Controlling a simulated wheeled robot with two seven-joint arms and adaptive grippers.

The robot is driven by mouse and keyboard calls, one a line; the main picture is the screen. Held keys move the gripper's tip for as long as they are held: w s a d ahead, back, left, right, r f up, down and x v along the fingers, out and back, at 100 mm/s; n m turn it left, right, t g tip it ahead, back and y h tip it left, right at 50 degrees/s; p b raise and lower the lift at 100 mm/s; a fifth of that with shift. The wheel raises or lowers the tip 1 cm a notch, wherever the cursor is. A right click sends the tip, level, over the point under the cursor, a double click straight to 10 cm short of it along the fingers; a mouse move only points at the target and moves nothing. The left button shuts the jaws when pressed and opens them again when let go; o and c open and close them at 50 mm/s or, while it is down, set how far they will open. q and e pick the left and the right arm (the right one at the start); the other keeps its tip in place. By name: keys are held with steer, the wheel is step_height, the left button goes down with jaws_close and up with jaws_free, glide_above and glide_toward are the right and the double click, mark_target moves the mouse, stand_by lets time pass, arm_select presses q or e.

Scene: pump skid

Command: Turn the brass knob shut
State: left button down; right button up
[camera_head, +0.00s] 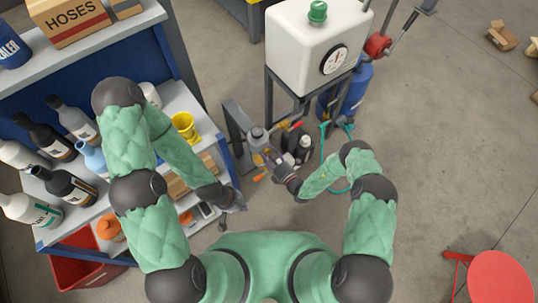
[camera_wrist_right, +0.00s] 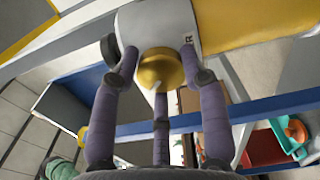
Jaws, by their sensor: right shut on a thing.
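The brass knob (camera_wrist_right: 158,70) is a round yellow disc with a white mark, on a pale housing (camera_wrist_right: 160,22) in the right wrist view. My right gripper (camera_wrist_right: 152,66) has its purple fingers around the knob, one on each side and one below it, shut on it. In the head view my right gripper (camera_head: 271,160) reaches in beside the grey pump fittings (camera_head: 257,136), where the knob is too small and covered to make out. My left gripper (camera_head: 236,200) hangs lower, at the shelf's right edge, apart from the knob; its fingers are too small to read.
A shelf (camera_head: 178,100) with bottles and a yellow cup (camera_head: 184,125) stands at left. A white tank (camera_head: 312,35) with a gauge stands on a frame above the pump. A red stool (camera_head: 498,278) is at lower right. Open floor lies to the right.

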steer(key=shift+w+d+m+b, duration=0.15)
steer(key=shift+m+b, duration=0.15)
steer(key=shift+m, duration=1.05)
steer(key=shift+w+d+m+b, duration=0.1)
steer(key=shift+m+b, duration=0.2)
steer(key=shift+m, duration=1)
steer(key=shift+w+d+m+b, duration=0.15)
steer(key=shift+m+b, duration=0.15)
steer(key=shift+m, duration=1.05)
steer(key=o, duration=0.9)
steer(key=shift+o, duration=1.2)
steer(key=shift+a+f, duration=0.1)
steer(key=shift+f, duration=0.05)
steer(key=shift+s, duration=0.1)
steer(key=shift+s+a, duration=0.1)
steer(key=shift+s, duration=0.05)
